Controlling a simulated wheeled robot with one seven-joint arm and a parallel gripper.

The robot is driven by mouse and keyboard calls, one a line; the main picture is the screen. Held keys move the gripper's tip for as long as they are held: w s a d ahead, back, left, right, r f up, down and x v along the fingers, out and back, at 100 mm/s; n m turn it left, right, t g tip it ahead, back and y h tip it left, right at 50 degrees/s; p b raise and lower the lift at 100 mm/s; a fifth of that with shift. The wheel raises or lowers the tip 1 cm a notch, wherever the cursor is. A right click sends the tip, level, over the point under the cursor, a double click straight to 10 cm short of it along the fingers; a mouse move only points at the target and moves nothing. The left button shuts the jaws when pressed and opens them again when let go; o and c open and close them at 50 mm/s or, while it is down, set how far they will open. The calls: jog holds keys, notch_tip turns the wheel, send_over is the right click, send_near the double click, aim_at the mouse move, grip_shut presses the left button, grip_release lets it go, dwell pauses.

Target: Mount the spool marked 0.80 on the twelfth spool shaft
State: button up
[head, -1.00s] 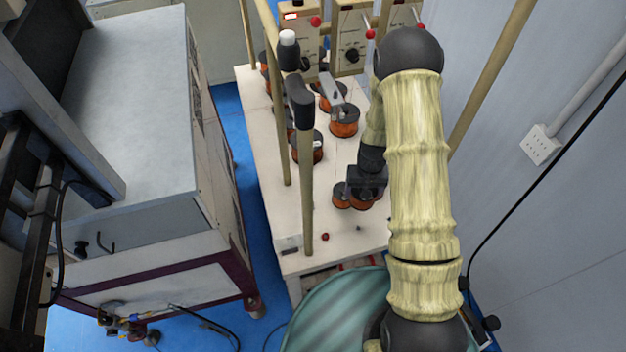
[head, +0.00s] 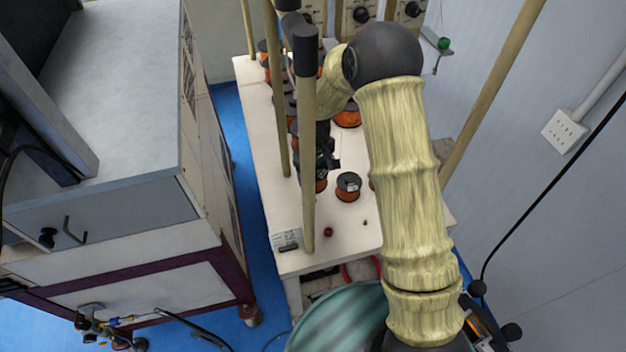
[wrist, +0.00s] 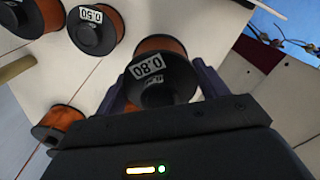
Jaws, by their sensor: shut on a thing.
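The spool marked 0.80 (wrist: 160,52) shows in the wrist view, with orange wire, a black flange and a white label. It sits between the two fingers of my gripper (wrist: 160,88), which is shut on it. In the head view my gripper (head: 322,158) is over the left side of the white table, with an orange edge showing just below it. My forearm and gripper cover part of the table there. I cannot pick out the twelfth spool shaft in either view.
A spool marked 0.50 (wrist: 92,32) stands near the held one in the wrist view. Another spool (head: 348,187) stands right of my gripper. Upright posts (head: 307,150) rise at the table's left edge. A grey cabinet (head: 110,90) stands left across a blue floor gap.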

jog(key=shift+w+a+r, duration=0.1)
jog(key=shift+w+r, duration=0.1)
jog(key=shift+w, duration=0.05)
jog(key=shift+s+a, duration=0.1)
jog(key=shift+a, duration=0.05)
jog(key=shift+d+f+b, duration=0.2)
jog(key=shift+f+b, duration=0.5)
jog(key=shift+f, duration=0.35)
jog(key=shift+a+f+b, duration=0.1)
jog(key=shift+f+b, duration=1.05)
jog(key=shift+f, duration=0.35)
jog(key=shift+s, duration=0.1)
jog(key=shift+p, duration=0.3)
